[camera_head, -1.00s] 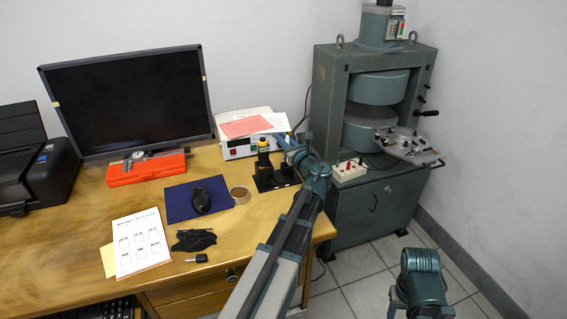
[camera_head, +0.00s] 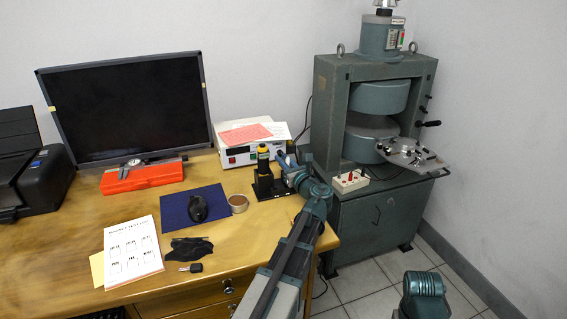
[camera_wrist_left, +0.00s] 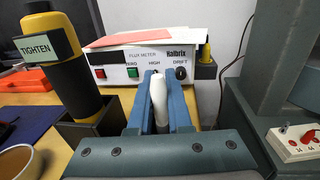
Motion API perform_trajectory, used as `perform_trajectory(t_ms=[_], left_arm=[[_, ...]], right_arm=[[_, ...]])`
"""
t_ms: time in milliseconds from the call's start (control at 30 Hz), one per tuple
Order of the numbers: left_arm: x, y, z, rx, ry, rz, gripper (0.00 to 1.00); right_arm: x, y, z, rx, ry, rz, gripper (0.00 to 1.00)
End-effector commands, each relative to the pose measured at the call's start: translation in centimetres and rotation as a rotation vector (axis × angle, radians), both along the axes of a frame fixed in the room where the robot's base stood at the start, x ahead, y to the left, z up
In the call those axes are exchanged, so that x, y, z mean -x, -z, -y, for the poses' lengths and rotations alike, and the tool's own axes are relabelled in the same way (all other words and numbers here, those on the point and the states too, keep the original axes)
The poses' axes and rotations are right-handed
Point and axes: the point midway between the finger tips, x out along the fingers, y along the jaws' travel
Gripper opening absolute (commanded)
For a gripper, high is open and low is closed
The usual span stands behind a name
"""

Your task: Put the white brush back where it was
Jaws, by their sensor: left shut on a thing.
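My left gripper (camera_head: 287,158) is over the right side of the desk, beside a black stand (camera_head: 262,190). In the left wrist view its blue fingers (camera_wrist_left: 160,78) are shut on the white brush (camera_wrist_left: 159,98), a pale, upright, slim piece between them. The stand holds a yellow and black tool (camera_head: 263,157); in the left wrist view this tool (camera_wrist_left: 62,75), labelled TIGHTEN, stands in a black socket (camera_wrist_left: 101,128) to the left of the fingers. The brush's lower end is hidden by my gripper body. My right gripper is out of view.
The flux meter box (camera_head: 236,155) with papers on top stands behind the gripper. A white box with red knobs (camera_head: 350,181) and the large green magnet (camera_head: 322,115) are to the right.

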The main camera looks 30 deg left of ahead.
Motion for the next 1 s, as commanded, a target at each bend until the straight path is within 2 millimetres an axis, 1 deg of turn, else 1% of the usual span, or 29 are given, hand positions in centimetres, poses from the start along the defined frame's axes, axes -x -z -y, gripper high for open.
perform_trajectory(t_ms=[100, 133, 267, 300, 567, 667, 767, 1000], left_arm=[[0.0, 0.5, 0.0, 0.0, 0.0, 0.0, 0.0], [0.0, 0.3, 0.0, 0.0, 0.0, 0.0, 0.2], [0.0, 0.3, 0.0, 0.0, 0.0, 0.0, 0.44], [0.0, 0.3, 0.0, 0.0, 0.0, 0.0, 0.47], [0.0, 0.2, 0.0, 0.0, 0.0, 0.0, 0.47], [0.0, -0.3, 0.0, 0.0, 0.0, 0.0, 0.47], [1.0, 0.0, 1.4, 0.0, 0.003, 0.0, 0.47], [3.9, 0.0, 5.7, 0.0, 0.004, 0.0, 0.47]], right_arm=[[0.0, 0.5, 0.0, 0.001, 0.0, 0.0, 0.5], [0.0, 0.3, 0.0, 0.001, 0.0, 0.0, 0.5], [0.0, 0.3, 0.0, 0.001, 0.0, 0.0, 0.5], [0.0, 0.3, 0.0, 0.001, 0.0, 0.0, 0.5], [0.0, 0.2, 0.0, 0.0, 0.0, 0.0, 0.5], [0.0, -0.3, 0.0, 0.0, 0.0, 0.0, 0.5], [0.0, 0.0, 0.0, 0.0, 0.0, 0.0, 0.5], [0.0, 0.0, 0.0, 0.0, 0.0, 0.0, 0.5]])
